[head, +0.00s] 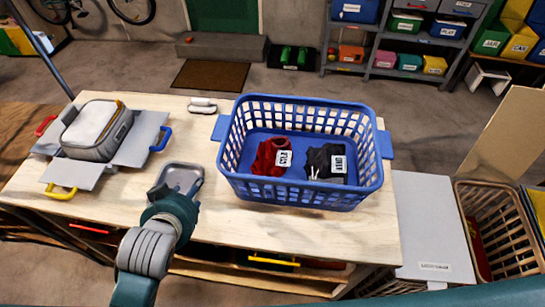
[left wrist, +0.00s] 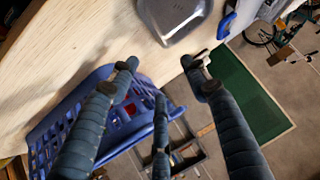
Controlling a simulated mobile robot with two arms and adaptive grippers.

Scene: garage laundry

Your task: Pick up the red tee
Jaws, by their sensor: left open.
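The red tee (head: 268,160) lies folded or bunched in the left part of the blue laundry basket (head: 300,193), with a white label on it. The basket stands on the wooden table. A small red patch (left wrist: 130,107) shows inside the basket (left wrist: 75,112) in the left wrist view. My left gripper (left wrist: 160,68) is open with its fingers spread and nothing between them. In the head view it is left of the basket and apart from the tee; its fingertips are hard to make out there. My right gripper is not in view.
A dark labelled garment (head: 321,163) lies in the basket, right of the tee. A grey metal tray (head: 181,177) is on the table beside my left gripper. A grey case (head: 97,128) sits at the left. Bare tabletop (head: 290,226) lies in front of the basket.

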